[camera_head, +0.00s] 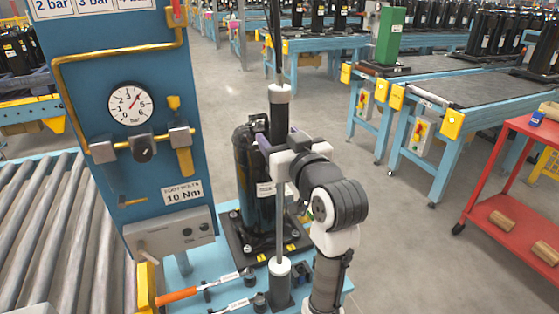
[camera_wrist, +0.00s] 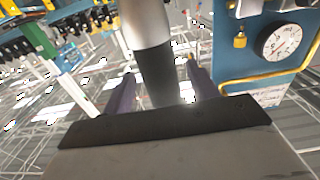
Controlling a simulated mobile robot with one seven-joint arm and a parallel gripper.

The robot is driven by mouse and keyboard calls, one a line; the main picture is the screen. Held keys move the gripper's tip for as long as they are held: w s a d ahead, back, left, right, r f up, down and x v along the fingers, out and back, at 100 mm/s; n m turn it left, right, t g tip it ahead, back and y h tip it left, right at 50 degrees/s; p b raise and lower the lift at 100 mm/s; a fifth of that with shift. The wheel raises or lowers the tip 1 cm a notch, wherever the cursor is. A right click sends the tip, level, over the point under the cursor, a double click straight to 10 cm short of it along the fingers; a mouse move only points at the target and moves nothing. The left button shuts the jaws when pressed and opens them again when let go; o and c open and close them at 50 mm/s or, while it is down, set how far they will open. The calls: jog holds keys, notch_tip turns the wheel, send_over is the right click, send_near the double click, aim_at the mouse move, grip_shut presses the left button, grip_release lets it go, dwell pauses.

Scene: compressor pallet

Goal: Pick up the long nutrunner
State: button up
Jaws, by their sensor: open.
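The long nutrunner appears to be the upright tool (camera_head: 278,120) in the middle of the head view. It has a dark body, a white collar near the top, and a thin grey shaft running down to a white-topped dark cylinder (camera_head: 280,291) on the blue stand. My gripper (camera_head: 277,142) is at its upper body, with purple fingers open. In the wrist view the tool's dark body (camera_wrist: 155,68) stands between the spread fingers of my gripper (camera_wrist: 160,88). A narrow gap seems to show on each side. The tool's top end is cut off by the frame.
A black compressor (camera_head: 250,175) stands close behind the tool. An orange-handled wrench (camera_head: 180,294) lies at the front. A blue gauge panel (camera_head: 120,60) and a roller conveyor (camera_head: 50,235) are at left. A red cart (camera_head: 510,190) is at right. The floor between is clear.

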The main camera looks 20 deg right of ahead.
jog(key=shift+w+a, duration=0.1)
jog(key=shift+w, duration=1.2)
grip_shut()
jog(key=shift+r, duration=0.15)
dwell(0.4)
